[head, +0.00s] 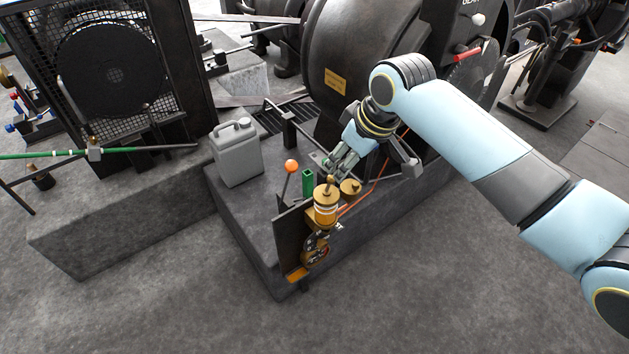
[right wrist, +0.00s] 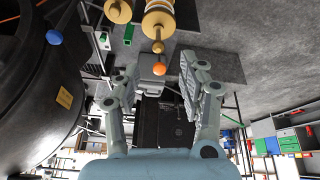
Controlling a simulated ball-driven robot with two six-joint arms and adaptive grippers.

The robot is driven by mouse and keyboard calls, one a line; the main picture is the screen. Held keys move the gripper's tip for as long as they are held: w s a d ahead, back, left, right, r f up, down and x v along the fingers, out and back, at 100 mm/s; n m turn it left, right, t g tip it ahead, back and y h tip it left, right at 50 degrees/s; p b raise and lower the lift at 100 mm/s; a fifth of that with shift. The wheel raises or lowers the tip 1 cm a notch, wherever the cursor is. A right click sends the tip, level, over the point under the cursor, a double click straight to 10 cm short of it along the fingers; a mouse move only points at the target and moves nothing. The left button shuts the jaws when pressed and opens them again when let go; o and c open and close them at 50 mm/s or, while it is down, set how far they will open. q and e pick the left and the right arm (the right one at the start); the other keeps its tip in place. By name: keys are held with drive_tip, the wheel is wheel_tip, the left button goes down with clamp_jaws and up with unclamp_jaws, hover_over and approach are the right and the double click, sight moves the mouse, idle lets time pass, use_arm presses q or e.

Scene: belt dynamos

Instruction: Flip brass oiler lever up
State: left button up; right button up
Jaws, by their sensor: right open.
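The brass oiler (head: 326,204), a banded cylinder with a pale level, stands on a dark bracket at the front of the machine plinth. A small brass knob (head: 330,181) tops it; whether this is its lever, I cannot tell. In the right wrist view the oiler (right wrist: 160,22) hangs at the top, with its brass knob (right wrist: 158,47) pointing down the picture. My right gripper (head: 338,167) is open and empty just behind and above the oiler, apart from it. In the wrist view the gripper's fingers (right wrist: 163,78) are spread wide. My left gripper is out of view.
An orange ball-topped rod (head: 291,167) stands left of the oiler; a green block (head: 308,182) and brass cup (head: 350,187) are close by. A grey jerrycan (head: 236,154) stands on the plinth (head: 240,205). The front floor is clear.

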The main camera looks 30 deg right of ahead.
sight(330, 182)
drive_tip(key=b+x, duration=0.2)
drive_tip(key=x, duration=0.8)
drive_tip(key=shift+w+d+f, duration=0.1)
drive_tip(key=shift+w+f, duration=0.1)
drive_tip(key=shift+f, duration=0.15)
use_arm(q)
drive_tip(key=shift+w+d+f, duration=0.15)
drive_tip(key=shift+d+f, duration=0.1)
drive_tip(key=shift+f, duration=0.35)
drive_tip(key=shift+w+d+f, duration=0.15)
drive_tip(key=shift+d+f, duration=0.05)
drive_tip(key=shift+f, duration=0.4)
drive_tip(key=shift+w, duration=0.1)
use_arm(e)
clamp_jaws()
